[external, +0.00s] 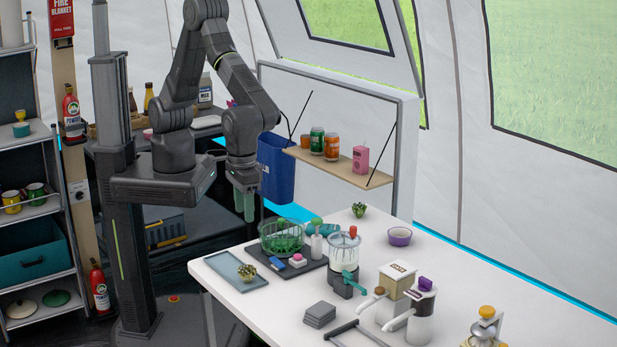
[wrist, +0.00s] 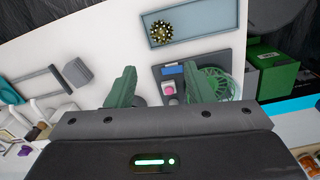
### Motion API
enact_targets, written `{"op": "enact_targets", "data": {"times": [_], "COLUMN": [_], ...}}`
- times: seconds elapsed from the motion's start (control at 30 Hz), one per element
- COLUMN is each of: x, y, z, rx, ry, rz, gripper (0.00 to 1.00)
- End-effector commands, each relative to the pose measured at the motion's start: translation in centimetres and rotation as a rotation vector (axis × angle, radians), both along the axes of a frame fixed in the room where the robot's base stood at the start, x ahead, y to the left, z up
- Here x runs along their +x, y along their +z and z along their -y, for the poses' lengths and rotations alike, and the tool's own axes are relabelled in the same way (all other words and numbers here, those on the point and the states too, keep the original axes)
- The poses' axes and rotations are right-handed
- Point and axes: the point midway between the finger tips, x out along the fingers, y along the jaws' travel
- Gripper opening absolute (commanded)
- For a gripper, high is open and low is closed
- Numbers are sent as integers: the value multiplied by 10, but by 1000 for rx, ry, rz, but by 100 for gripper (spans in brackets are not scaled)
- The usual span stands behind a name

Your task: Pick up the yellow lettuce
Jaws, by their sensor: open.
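The yellow lettuce (external: 247,272) is a small yellowish leafy head on a blue-grey tray (external: 222,264) at the left end of the white table. In the wrist view the yellow lettuce (wrist: 160,31) lies on the tray (wrist: 222,12), near the top of the picture. My gripper (external: 245,204) hangs fingers down above and behind the table's left part, well apart from the lettuce. In the wrist view my gripper's green fingers (wrist: 170,92) are spread, with nothing held between them. A green lettuce (external: 359,210) sits farther back on the table.
A green wire basket (external: 281,238) stands on a dark mat near the tray, with a blender (external: 344,257) to its right. A shelf (external: 345,170) with jars and a pink carton hangs behind the table. White table surface is bare in front of the tray.

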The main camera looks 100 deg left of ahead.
Motion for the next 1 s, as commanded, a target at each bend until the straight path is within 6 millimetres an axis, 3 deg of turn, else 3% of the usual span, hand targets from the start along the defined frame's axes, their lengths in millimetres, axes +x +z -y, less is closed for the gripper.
{"op": "enact_targets", "data": {"times": [1.0], "x": [-3], "y": [-29], "z": [-23], "rx": [-28], "ry": [-2037], "rz": [182], "gripper": [47]}}
